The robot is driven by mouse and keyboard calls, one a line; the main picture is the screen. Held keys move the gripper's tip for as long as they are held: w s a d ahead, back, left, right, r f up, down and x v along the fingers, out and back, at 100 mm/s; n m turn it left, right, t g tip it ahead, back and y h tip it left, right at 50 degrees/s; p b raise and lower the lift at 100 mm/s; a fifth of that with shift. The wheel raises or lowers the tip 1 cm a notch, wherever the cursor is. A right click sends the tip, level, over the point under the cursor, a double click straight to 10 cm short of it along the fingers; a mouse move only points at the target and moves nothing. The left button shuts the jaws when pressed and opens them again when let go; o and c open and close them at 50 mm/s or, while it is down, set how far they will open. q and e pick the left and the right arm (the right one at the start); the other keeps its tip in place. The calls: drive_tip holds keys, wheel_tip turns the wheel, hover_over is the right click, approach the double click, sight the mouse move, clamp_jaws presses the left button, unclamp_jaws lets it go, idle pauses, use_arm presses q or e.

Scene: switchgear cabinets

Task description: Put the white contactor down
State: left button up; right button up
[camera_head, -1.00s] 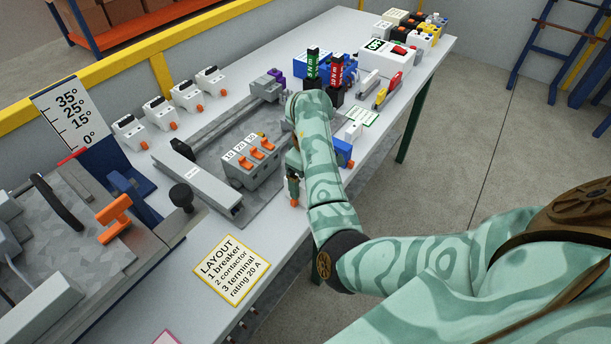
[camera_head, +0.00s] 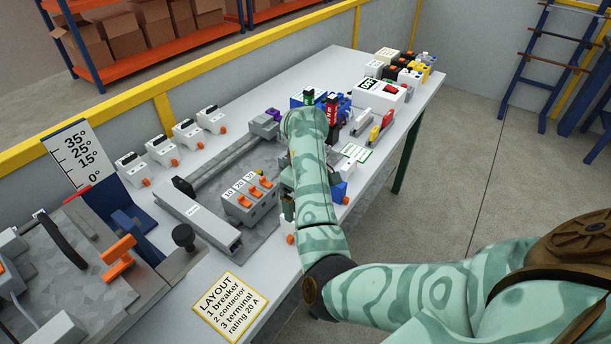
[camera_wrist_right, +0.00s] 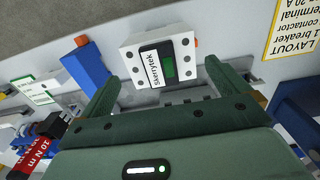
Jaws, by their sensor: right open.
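The white contactor (camera_wrist_right: 184,82) with a dark face, a "Skerrytek" label and an orange button sits near the table's front edge in the right wrist view. In the head view only a small white and orange bit of it (camera_head: 291,239) shows below my gripper; my forearm hides the rest. My right gripper (camera_wrist_right: 160,75) is open. Its two green fingers are spread to either side of the contactor in the wrist view, with visible gaps. In the head view the right gripper (camera_head: 288,207) is mostly hidden by my arm. My left gripper is not in view.
A grey rail frame with a breaker block (camera_head: 248,200) with orange levers lies behind the arm. A blue block (camera_wrist_right: 87,68) stands beside the contactor. Several white contactors (camera_head: 187,134) line the back. A layout card (camera_head: 230,307) lies at the front.

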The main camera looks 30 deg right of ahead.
wheel_tip(320, 180, up, 6)
drive_tip(key=shift+f+p, duration=0.1)
drive_tip(key=shift+p, duration=0.85)
drive_tip(key=shift+f, duration=0.15)
